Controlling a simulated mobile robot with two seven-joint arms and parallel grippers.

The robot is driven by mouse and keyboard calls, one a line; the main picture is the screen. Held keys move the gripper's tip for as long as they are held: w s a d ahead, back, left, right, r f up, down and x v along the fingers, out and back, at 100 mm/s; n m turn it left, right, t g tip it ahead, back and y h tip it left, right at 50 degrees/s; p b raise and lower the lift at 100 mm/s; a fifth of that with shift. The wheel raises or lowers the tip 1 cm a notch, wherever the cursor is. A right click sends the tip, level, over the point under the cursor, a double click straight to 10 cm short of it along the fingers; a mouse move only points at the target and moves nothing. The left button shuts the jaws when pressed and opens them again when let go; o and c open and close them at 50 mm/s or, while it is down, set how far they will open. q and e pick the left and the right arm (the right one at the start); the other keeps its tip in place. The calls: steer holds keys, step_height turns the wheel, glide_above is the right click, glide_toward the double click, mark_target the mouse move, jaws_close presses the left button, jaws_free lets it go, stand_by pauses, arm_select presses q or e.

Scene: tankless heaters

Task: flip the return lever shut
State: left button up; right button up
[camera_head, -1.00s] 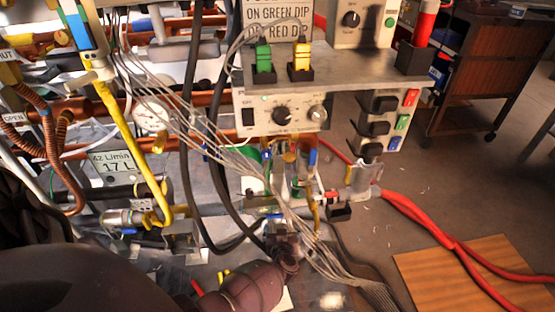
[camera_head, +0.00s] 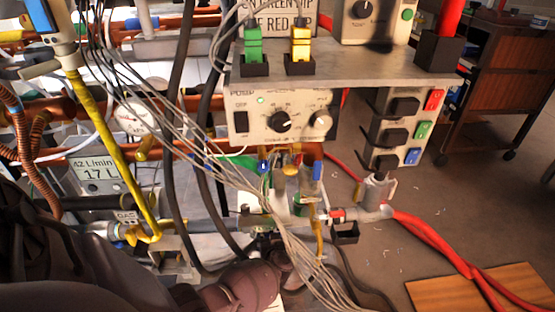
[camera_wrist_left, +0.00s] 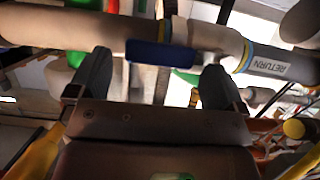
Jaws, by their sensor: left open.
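In the left wrist view, a blue lever handle (camera_wrist_left: 160,53) lies across the front of a pipe (camera_wrist_left: 70,28). A white RETURN label (camera_wrist_left: 273,66) is on the pipe to its right. My left gripper (camera_wrist_left: 157,63) is open, with one dark finger on each side of the blue handle. The handle appears between the fingertips; I cannot tell whether either finger touches it. In the head view, my left arm comes in at the bottom, and its hand is partly hidden behind grey wires. My right gripper is not in view.
Grey wires (camera_head: 200,130) and black hoses (camera_head: 172,150) hang in front of the pipework. A control box (camera_head: 284,118) sits above the hand under a metal shelf (camera_head: 345,67). A yellow pipe (camera_head: 110,150) stands at left. Red hoses (camera_head: 435,240) run right across open floor.

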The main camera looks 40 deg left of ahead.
arm_select(q)
steer(key=shift+w+a+f, duration=0.15)
steer(key=shift+w+a, duration=0.35)
steer(key=shift+c, duration=0.3)
